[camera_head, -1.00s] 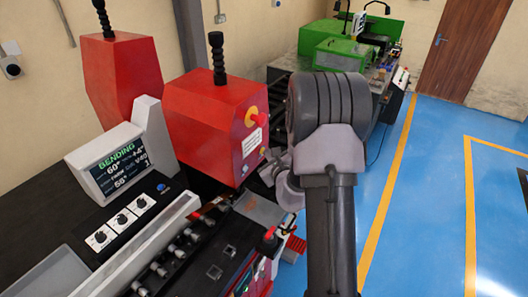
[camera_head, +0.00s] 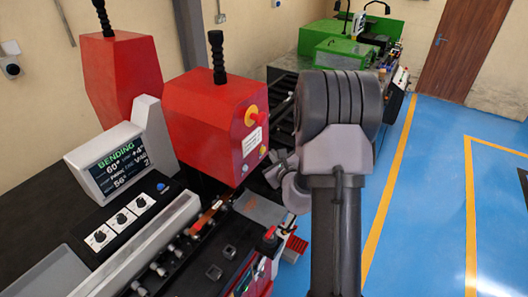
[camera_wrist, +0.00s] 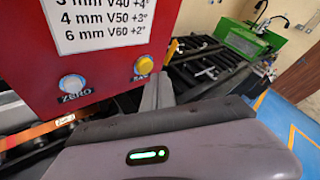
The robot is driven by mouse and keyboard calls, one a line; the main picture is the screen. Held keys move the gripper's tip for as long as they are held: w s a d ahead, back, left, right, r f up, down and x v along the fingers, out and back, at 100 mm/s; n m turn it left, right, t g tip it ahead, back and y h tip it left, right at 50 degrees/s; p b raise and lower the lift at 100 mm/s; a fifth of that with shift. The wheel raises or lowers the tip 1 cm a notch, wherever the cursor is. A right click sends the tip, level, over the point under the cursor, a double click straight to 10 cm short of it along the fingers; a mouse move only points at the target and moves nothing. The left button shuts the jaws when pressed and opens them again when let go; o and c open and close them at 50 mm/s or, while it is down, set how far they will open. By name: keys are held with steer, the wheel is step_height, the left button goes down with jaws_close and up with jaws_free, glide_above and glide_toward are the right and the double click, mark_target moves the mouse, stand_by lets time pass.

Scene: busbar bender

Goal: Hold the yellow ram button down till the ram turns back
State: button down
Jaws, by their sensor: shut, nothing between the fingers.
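The yellow ram button (camera_wrist: 145,65) sits low on the right of the red housing's face, beside the ZERO button (camera_wrist: 72,84). It also shows small in the head view (camera_head: 262,151). My gripper (camera_wrist: 160,82) is shut and empty, its fingertips just below and right of the yellow button. I cannot tell whether they touch it. In the head view my gripper (camera_head: 279,166) is beside the housing's right side, partly hidden by my wrist. The display (camera_head: 118,166) reads BENDING with 60° and what looks like 56°. The ram itself is not clearly visible.
The red housing (camera_head: 212,130) carries a yellow and red stop button (camera_head: 251,116) above the ram button. A copper-coloured bar (camera_head: 206,217) lies at the machine's bed. A green machine (camera_head: 340,48) stands behind. The blue floor at right is clear.

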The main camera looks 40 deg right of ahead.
steer(key=shift+s, duration=0.1)
steer(key=shift+s+d+b, duration=0.2)
steer(key=shift+s+d, duration=0.1)
steer(key=shift+s, duration=0.45)
steer(key=shift+s+d+b, duration=0.15)
steer(key=shift+s+d, duration=0.2)
steer(key=shift+s, duration=0.4)
steer(key=shift+s+d+b, duration=0.2)
steer(key=shift+s+d, duration=0.1)
steer(key=shift+s, duration=0.45)
